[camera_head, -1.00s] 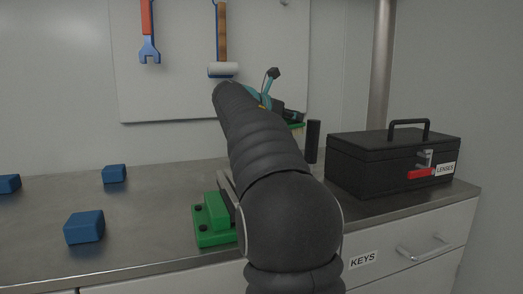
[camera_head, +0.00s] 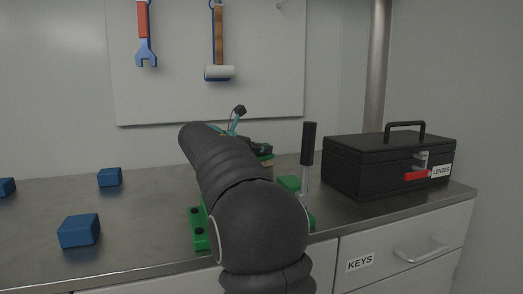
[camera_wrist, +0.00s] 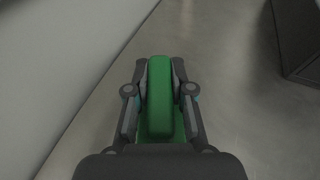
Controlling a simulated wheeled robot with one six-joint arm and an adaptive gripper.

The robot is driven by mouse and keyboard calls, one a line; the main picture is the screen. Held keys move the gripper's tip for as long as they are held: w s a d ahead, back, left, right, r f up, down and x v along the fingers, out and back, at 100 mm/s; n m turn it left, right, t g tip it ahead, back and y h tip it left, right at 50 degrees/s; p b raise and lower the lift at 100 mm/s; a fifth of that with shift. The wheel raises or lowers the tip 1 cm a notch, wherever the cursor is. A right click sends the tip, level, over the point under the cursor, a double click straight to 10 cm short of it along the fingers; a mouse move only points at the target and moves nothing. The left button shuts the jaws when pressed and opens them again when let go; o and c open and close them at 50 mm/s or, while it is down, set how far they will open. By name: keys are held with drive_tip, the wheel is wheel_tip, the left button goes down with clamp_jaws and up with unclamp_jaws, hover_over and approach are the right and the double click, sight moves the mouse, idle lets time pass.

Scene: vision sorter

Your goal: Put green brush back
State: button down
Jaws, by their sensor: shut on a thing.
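My gripper (camera_wrist: 160,98) is shut on the green brush in the wrist view. The green body of the brush (camera_wrist: 160,75) lies between the two fingers and points away from the wrist. In the head view my gripper (camera_head: 258,148) is beyond my arm, above the back of the counter. A bit of the green brush (camera_head: 265,157) shows there below the fingers, with pale bristles under it. Most of the brush is hidden in that view. It appears to be held above the counter.
A black toolbox (camera_head: 385,168) stands at the right. A green vise-like fixture (camera_head: 199,230) with an upright black handle (camera_head: 308,143) is partly behind my arm. Several blue blocks (camera_head: 79,230) lie on the counter (camera_head: 140,215) at left. A wrench (camera_head: 145,40) and a hammer (camera_head: 219,45) hang on the board (camera_head: 270,80).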

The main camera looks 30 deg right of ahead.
drive_tip(key=shift+f, duration=0.2)
drive_tip(key=c, duration=1)
unclamp_jaws()
drive_tip(key=shift+r, duration=0.1)
drive_tip(key=shift+r, duration=0.2)
drive_tip(key=v, duration=1.2)
drive_tip(key=shift+f, duration=0.1)
